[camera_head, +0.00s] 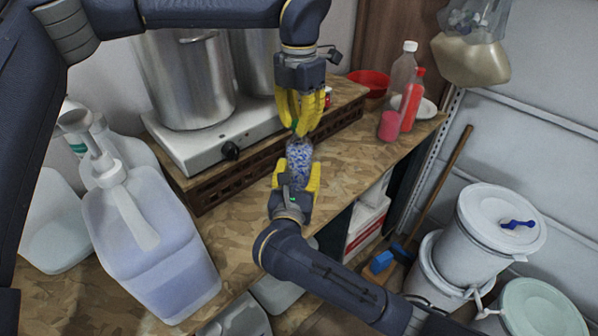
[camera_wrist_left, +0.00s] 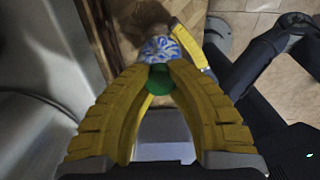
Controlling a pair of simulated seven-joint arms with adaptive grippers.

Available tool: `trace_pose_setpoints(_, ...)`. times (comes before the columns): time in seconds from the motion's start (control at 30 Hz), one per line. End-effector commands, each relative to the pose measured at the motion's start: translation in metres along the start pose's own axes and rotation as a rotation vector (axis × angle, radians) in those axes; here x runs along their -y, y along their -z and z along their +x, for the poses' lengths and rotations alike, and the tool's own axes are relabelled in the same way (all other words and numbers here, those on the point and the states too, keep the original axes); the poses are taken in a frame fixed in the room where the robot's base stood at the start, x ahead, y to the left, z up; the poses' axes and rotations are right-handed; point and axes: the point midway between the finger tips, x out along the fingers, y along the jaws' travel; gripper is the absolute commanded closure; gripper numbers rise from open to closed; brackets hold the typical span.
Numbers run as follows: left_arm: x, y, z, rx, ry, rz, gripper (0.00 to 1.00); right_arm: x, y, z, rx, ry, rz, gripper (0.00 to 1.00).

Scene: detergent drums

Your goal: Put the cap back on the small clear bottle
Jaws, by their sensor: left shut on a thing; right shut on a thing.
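The small bottle (camera_head: 299,157) shows a blue-and-white patterned body and stands roughly upright above the wooden counter. My right gripper (camera_head: 297,178) is shut on it from below and hides its lower part. My left gripper (camera_head: 297,128) points down from above and is shut on the green cap (camera_wrist_left: 160,80). In the left wrist view the cap sits between the yellow fingertips, with the bottle (camera_wrist_left: 160,49) just beyond it. In the head view the cap is mostly hidden by the fingers, directly over the bottle's top. I cannot tell whether cap and bottle touch.
Large detergent jugs (camera_head: 152,238) stand at the left. Steel pots (camera_head: 186,80) sit on a hot plate (camera_head: 212,138) behind. A red bowl (camera_head: 370,83), a red bottle (camera_head: 412,100) and a pink cup (camera_head: 389,125) stand at the back right. White drums (camera_head: 497,228) are at the right.

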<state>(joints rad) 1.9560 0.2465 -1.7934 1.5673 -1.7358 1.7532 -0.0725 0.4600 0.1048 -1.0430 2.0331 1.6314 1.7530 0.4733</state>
Motion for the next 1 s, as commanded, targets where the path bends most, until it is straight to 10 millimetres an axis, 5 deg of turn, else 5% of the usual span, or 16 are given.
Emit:
trace_pose_setpoints(0.13,0.001,0.000,0.000,0.001,0.000,-0.009,1.00,-0.001,0.000,0.000,-0.001,-0.002,-0.002,1.00)
trace_pose_setpoints(0.17,0.001,0.000,0.000,0.001,0.000,-0.010,0.80,-0.001,0.000,0.000,-0.001,-0.001,-0.002,1.00)
trace_pose_setpoints(0.33,0.001,0.000,0.000,0.000,0.000,-0.011,0.61,-0.001,0.001,0.000,-0.001,-0.001,-0.001,1.00)
trace_pose_setpoints(0.67,0.000,0.000,-0.003,0.000,0.000,-0.013,0.59,0.000,0.001,0.000,-0.001,-0.001,0.000,1.00)
trace_pose_setpoints(1.0,0.000,-0.001,-0.052,0.003,-0.002,-0.014,0.59,0.000,0.001,0.000,-0.002,-0.001,0.000,1.00)
